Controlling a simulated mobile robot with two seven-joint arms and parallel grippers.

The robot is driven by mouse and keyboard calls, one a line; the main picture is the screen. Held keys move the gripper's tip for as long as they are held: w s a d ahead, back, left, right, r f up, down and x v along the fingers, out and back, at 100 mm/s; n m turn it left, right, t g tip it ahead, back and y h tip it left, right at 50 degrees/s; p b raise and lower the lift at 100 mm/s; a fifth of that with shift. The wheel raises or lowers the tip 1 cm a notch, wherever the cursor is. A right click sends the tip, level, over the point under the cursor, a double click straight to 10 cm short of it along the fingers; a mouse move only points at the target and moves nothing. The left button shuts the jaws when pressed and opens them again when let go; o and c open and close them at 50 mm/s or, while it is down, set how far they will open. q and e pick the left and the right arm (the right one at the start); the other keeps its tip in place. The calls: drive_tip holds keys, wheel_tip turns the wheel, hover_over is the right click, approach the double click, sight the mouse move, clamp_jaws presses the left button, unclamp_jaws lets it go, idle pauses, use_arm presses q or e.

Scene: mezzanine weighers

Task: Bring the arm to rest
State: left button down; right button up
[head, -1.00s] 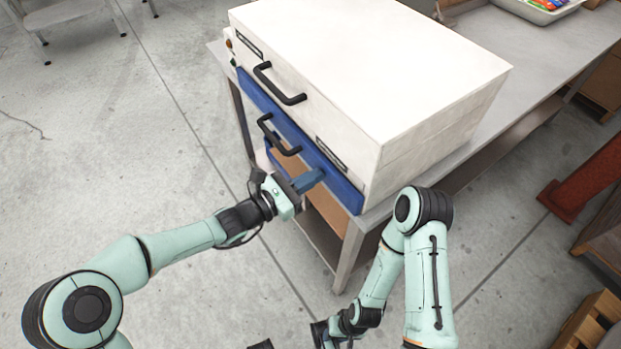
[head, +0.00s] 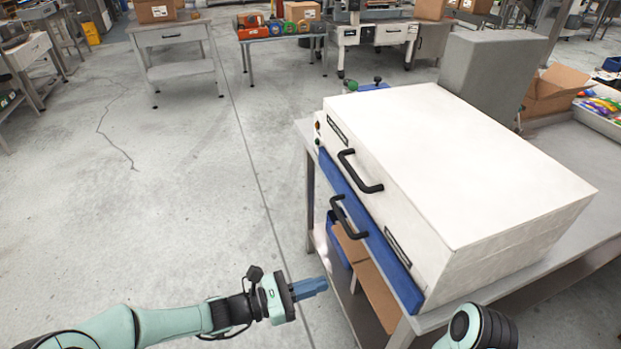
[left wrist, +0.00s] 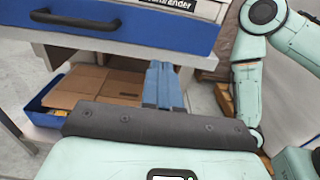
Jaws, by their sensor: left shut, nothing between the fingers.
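My left gripper (head: 309,288) is at the lower middle of the head view, its blue fingers together with nothing between them. It is in the air left of the white machine's front and below its blue drawer level in the picture. In the left wrist view the shut blue fingers (left wrist: 163,86) point toward the shelf under the machine. My right gripper is out of view; only a rounded joint of my right arm (head: 478,328) shows at the bottom edge. In the left wrist view part of that arm (left wrist: 285,45) shows at the right.
The white machine (head: 450,160) with black handles and a blue front stands on a grey table (head: 535,258). A blue bin (head: 338,240) and cardboard (head: 372,285) are on the shelf below. Open concrete floor (head: 170,220) lies to the left. More tables (head: 180,75) stand at the back.

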use_arm(q)
drive_tip(key=shift+f, duration=0.1)
